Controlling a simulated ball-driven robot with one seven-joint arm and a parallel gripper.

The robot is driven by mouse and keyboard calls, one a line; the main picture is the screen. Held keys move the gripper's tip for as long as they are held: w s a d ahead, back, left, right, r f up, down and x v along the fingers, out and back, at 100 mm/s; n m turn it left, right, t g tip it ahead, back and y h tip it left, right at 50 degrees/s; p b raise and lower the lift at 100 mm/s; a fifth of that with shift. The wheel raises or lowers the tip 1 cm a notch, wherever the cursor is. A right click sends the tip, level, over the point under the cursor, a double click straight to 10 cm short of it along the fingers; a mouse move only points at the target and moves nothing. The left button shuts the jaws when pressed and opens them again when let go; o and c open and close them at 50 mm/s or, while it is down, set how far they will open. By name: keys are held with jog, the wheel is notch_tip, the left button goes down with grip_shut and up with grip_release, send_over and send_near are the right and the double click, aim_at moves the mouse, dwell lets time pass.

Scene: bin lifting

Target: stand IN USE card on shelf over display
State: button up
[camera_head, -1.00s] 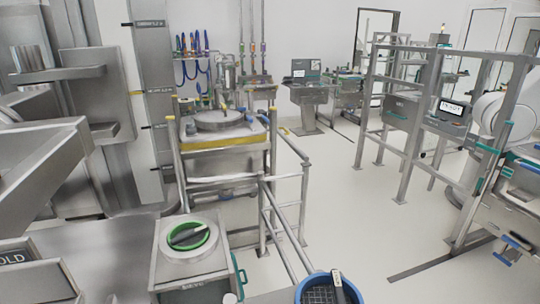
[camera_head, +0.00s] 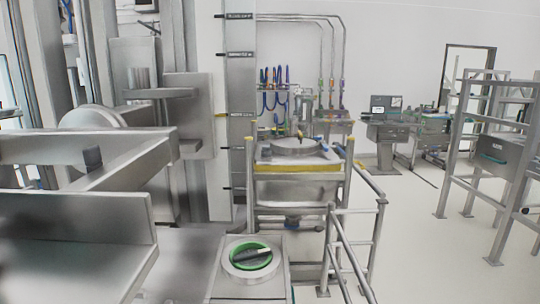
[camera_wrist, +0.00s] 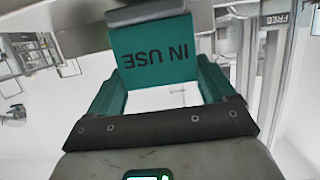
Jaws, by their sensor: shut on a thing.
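In the wrist view my gripper (camera_wrist: 155,82) has teal fingers and is shut on the teal IN USE card (camera_wrist: 153,52). The card's dark lettering reads upside down in this view. A grey edge crosses just above the card; I cannot tell whether they touch. My gripper and the card cannot be made out in the head view. A console with a small screen (camera_head: 386,104) stands at the back right in the head view. I cannot tell whether it is the task's display, and no shelf over it is clear.
In the head view, large steel structures fill the left. A pedestal with a green-ringed black knob (camera_head: 250,257) stands at front centre. Railings (camera_head: 350,230) stand beside it. Pale floor is open at right.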

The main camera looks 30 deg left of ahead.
jog(key=shift+f, duration=0.25)
jog(key=shift+f, duration=0.15)
jog(key=o, duration=1)
jog(key=shift+r, duration=0.3)
jog(key=b+v, duration=0.2)
jog(key=v, duration=1)
jog(key=shift+f, duration=0.1)
